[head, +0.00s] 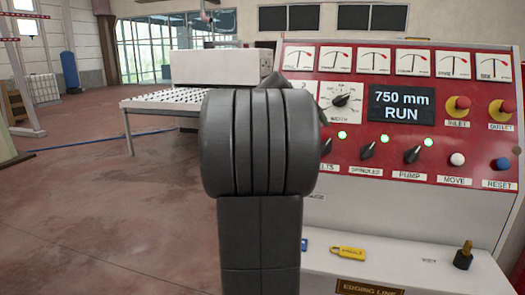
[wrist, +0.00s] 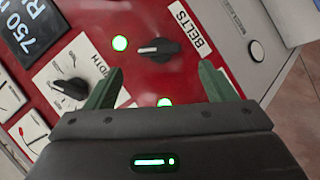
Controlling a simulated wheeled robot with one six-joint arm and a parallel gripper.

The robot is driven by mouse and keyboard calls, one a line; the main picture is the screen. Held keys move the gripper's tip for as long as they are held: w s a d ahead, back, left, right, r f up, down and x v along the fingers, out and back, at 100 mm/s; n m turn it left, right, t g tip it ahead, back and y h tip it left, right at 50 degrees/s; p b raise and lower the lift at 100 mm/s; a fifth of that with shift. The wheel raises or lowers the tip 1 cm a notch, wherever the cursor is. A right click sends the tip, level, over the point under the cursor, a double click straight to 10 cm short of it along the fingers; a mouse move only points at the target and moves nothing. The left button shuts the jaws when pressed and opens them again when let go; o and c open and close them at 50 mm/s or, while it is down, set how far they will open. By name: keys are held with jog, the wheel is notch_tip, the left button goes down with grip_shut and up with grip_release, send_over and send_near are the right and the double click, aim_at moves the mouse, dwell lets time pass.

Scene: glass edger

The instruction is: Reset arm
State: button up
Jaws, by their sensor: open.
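My gripper (wrist: 161,70) is open and empty, with two green fingers spread apart in the wrist view. The BELTS knob (wrist: 158,50), black on the red panel, shows just beyond and between the fingertips. I cannot tell how far it is from them. The WIDTH knob (wrist: 72,88) is left of the left finger. In the head view my arm fills the middle and largely hides the gripper. The red control panel (head: 450,122) stands behind and to the right of the arm, and its display (head: 401,106) reads 750 mm RUN.
Open floor (head: 100,200) is at left.

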aim_at(325, 147)
jog(key=x, duration=0.8)
jog(key=shift+s, duration=0.1)
jog(key=shift+f+n+t+h+b, duration=0.15)
jog(key=shift+n+t+h+b, duration=0.2)
jog(key=shift+n, duration=0.35)
jog(key=shift+s+a+n+h+b, duration=0.15)
jog(key=shift+n+h+b, duration=0.2)
jog(key=shift+n+b, duration=0.35)
jog(key=shift+n+t+h+b, duration=0.3)
jog(key=shift+n+t+b, duration=0.15)
jog(key=shift+n, duration=0.65)
jog(key=n+t+b, duration=0.1)
jog(key=n, duration=0.2)
jog(key=n+t+b, duration=0.2)
jog(key=n, duration=0.1)
jog(key=shift+n, duration=0.4)
jog(key=shift+b+v, duration=0.45)
jog(key=shift+v, duration=2.2)
